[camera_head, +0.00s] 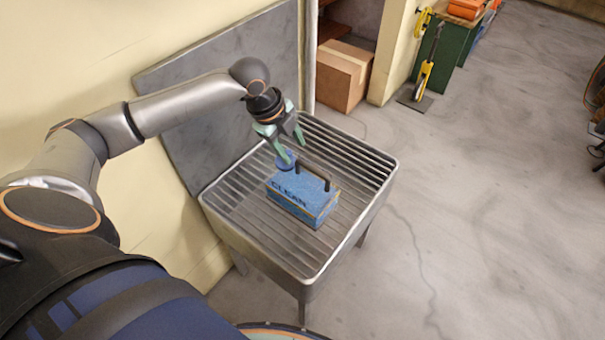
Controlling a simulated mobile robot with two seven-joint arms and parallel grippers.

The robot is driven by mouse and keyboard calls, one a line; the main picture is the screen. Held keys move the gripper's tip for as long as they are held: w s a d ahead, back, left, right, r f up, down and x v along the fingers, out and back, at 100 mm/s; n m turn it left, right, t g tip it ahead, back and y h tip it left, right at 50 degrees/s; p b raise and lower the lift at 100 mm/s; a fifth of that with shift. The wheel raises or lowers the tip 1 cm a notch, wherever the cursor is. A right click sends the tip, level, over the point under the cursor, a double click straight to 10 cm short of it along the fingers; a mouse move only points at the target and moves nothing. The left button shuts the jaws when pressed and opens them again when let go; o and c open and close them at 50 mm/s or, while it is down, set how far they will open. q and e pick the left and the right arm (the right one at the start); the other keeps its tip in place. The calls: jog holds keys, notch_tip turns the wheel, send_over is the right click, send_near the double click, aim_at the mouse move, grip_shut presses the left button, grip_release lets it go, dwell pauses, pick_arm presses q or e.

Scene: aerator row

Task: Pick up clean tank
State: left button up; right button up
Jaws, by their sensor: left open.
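The clean tank (302,201) is a blue box with the word CLEAN on its side, a dark handle on top and a round blue cap at its back left. It sits upright on the slatted metal rack (352,164). My left gripper (293,150) reaches in from the left and is open, pointing down. Its green fingers are over the back of the tank, near the cap and the handle. I cannot tell whether a finger touches the cap. Nothing shows between the fingers. My right gripper is not in view.
A grey panel (190,80) stands against the wall behind the rack. A cardboard box (343,75) is on the floor beyond it. A green cabinet (440,50) with a yellow tool (425,75) stands at the back.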

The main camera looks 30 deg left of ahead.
aim_at(301, 160)
pick_arm(q)
jog(key=b+x, duration=0.1)
jog(key=x, duration=0.6)
jog(key=shift+w+f, duration=0.15)
jog(key=shift+f, duration=0.15)
jog(key=shift+c, duration=0.3)
grip_shut()
dwell(0.7)
jog(key=shift+w+r, duration=0.15)
jog(key=shift+r, duration=0.1)
